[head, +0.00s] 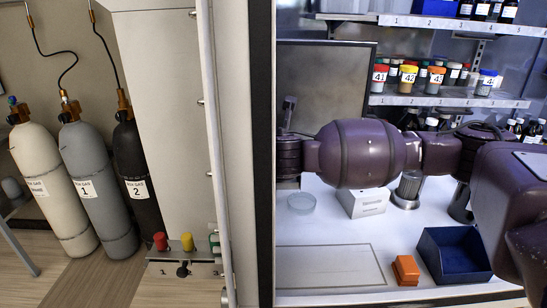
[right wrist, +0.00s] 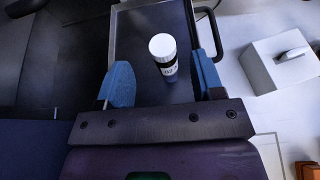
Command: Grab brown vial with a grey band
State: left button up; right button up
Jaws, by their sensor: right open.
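In the right wrist view, a small vial (right wrist: 168,67) with a whitish cap and a white label with dark print stands between the two blue fingers of my right gripper (right wrist: 160,74). The fingers are apart, with a gap on each side of the vial. The vial's body looks dark; I cannot make out a brown colour or a grey band. In the head view, my right arm crosses the bench from the right, and its fingers cannot be made out. My left gripper is in neither view.
Shelves (head: 450,101) at the back hold dark bottles (head: 482,9) and numbered, coloured-cap jars (head: 408,76). The bench has a white box (head: 363,203), a glass dish (head: 302,203), an orange block (head: 405,270) and a dark blue bin (head: 490,262). Gas cylinders (head: 95,190) stand left.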

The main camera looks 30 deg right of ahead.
jog(key=x, duration=0.5)
jog(key=shift+w+d, duration=0.1)
jog(key=shift+d, duration=0.2)
jog(key=shift+w+d+f, duration=0.15)
jog(key=shift+w+f, duration=0.1)
jog(key=shift+w, duration=0.2)
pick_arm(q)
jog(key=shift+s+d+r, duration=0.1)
pick_arm(e)
jog(key=shift+c, duration=0.2)
jog(key=c, duration=0.7)
jog(key=shift+c, duration=1.2)
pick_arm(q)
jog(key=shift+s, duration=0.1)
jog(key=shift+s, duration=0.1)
pick_arm(e)
jog(key=shift+r, duration=0.1)
